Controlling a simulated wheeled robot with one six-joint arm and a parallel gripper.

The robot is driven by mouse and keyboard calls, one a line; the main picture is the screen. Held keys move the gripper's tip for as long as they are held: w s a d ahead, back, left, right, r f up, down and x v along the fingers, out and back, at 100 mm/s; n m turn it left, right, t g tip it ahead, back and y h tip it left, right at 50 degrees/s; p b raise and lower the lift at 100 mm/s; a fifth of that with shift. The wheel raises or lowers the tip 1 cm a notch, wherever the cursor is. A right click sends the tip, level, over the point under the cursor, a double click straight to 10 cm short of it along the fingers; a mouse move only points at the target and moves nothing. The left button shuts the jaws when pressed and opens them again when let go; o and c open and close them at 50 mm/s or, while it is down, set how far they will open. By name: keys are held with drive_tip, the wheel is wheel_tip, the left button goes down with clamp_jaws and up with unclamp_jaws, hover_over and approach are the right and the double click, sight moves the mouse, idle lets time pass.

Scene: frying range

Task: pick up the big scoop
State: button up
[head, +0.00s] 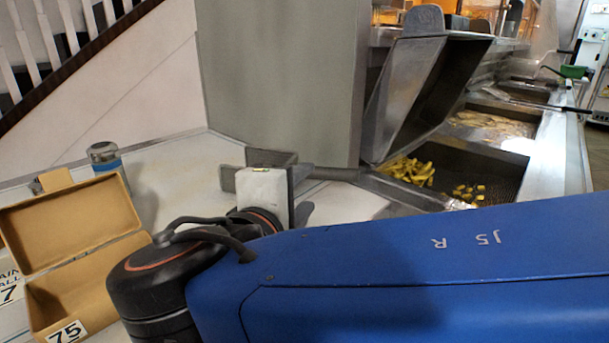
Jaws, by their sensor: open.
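A grey handle (335,173), apparently that of the big scoop, lies across the counter's right part and runs toward the near fryer pan. I cannot clearly make out the scoop's head, which seems to lie at the edge of the pan. My gripper (285,167) is open at the left end of this handle. Its dark jaws overlap the handle in the picture, and a pale block on the gripper hides part of them. I cannot tell whether the handle is between the jaws or touching them.
An open tan box (75,225) stands at the left, with a blue-banded jar (105,158) behind it. A tilted metal lid (405,90) rises over the near fryer pan (480,165), which holds yellow chips (407,171). A grey panel (280,80) stands behind the counter.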

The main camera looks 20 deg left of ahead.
sight(318, 175)
drive_tip(key=shift+w+a+f, duration=0.1)
drive_tip(key=shift+w+f, duration=0.3)
drive_tip(key=shift+w, duration=1.5)
drive_tip(key=shift+w+a+f, duration=0.15)
drive_tip(key=shift+w+f, duration=0.3)
drive_tip(key=shift+w, duration=1.5)
drive_tip(key=shift+w+a+f, duration=0.1)
drive_tip(key=shift+w+f, duration=0.3)
drive_tip(key=shift+w, duration=1.5)
clamp_jaws()
